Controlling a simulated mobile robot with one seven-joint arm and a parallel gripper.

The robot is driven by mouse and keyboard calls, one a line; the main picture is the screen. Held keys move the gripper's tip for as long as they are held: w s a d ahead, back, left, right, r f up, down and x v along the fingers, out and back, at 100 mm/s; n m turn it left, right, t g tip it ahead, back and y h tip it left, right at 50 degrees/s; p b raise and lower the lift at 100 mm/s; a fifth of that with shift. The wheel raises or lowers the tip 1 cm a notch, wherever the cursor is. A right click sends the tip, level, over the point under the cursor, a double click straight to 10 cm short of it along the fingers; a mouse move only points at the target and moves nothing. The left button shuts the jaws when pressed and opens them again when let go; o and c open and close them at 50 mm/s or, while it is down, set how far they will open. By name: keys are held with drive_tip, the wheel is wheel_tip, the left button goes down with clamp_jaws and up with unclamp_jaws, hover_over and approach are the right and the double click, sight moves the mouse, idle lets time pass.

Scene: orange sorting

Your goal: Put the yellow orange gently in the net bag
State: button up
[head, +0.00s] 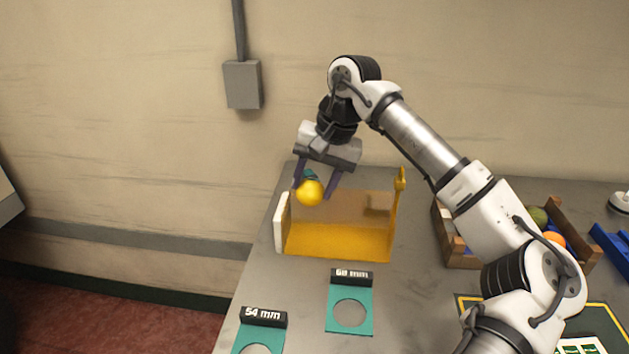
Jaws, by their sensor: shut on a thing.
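The yellow orange (310,193) is between the fingers of my gripper (317,190). My gripper points down and is shut on it.
Teal ring gauges marked 54 mm (262,318) and 60 mm (350,312) lie in front of the bag. A wooden crate (462,262) with fruit is at right, partly behind my arm. A blue tray (612,248) is farther right. The table's left edge is close to the bag.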

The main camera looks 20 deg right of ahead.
drive_tip(key=shift+f, duration=0.2)
idle(0.4)
drive_tip(key=shift+f+b, duration=2.55)
drive_tip(key=shift+f, duration=0.55)
drive_tip(key=o, duration=1.1)
drive_tip(key=shift+r, duration=0.1)
drive_tip(key=shift+r+p, duration=2.6)
drive_tip(key=shift+r, duration=1.35)
drive_tip(key=shift+f, duration=0.1)
